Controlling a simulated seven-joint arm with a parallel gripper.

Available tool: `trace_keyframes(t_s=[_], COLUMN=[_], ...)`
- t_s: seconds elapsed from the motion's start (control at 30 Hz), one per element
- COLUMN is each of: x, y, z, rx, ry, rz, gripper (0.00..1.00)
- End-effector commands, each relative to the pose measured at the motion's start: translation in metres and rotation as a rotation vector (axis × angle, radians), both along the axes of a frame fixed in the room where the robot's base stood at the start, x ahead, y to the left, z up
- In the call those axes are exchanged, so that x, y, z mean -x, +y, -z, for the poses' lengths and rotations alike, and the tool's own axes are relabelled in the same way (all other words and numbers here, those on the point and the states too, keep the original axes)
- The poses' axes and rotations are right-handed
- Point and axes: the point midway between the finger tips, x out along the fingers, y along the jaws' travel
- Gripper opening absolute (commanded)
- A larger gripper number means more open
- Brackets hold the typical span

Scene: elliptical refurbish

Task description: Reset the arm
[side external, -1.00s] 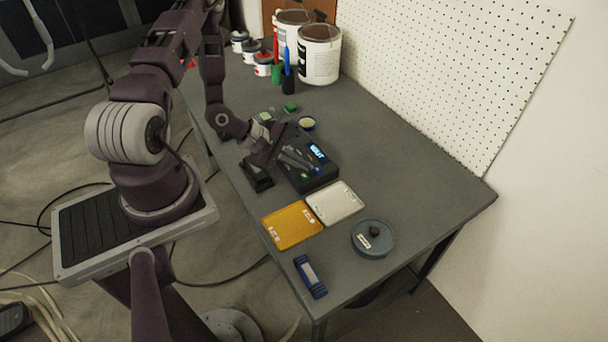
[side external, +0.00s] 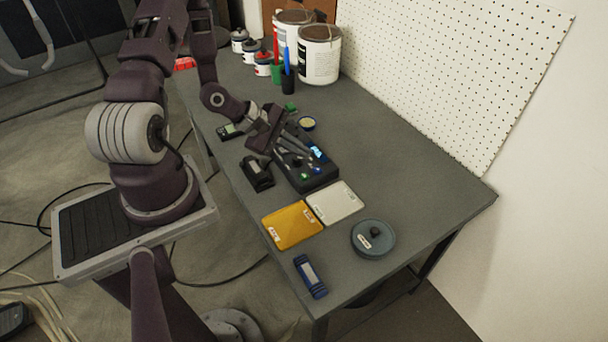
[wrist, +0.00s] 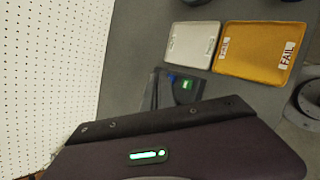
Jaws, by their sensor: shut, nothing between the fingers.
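My gripper (side external: 300,160) is over the black box (side external: 312,184) with a lit blue display, in the middle of the table in the side view. Its fingers are shut and empty, pointing down toward the box. I cannot tell the exact gap between the fingertips and the box. In the wrist view, the dark gripper body fills the bottom and hides most of the box (wrist: 185,88), whose green light shows.
A yellow FAIL tray (side external: 292,225) and a pale tray (side external: 336,203) lie in front of the box. A black device (side external: 257,173) stands left of it. A round teal container (side external: 373,238) and blue object (side external: 310,276) are nearer. Paint cans (side external: 320,55) and a pegboard (side external: 450,70) are behind.

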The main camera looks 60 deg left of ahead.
Motion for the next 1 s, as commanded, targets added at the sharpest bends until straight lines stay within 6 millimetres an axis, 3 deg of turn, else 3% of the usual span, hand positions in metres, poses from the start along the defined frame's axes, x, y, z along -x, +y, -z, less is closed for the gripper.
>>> trace_keyframes(t_s=[0.2, 0.27, 0.33, 0.47, 0.57, 0.7, 0.8, 0.9, 1.0], x=[-0.001, -0.003, -0.007, -0.013, -0.005, 0.031, 0.074, 0.118, 0.151], y=[0.001, 0.005, 0.016, 0.032, 0.025, -0.016, -0.056, -0.092, -0.115], z=[-0.001, -0.006, -0.02, -0.081, -0.142, -0.221, -0.26, -0.281, -0.289], rx=[-0.018, -0.095, -0.282, -0.724, -0.982, -1.211, -1.289, -1.32, -1.329], ry=[0.002, 0.012, 0.037, 0.11, 0.159, 0.167, 0.106, 0.003, -0.09], rz=[0.01, 0.061, 0.179, 0.47, 0.669, 0.933, 1.133, 1.321, 1.456], gripper=[0.0, 0.0, 0.0, 0.0, 0.0, 0.0, 0.0, 0.0, 0.0])
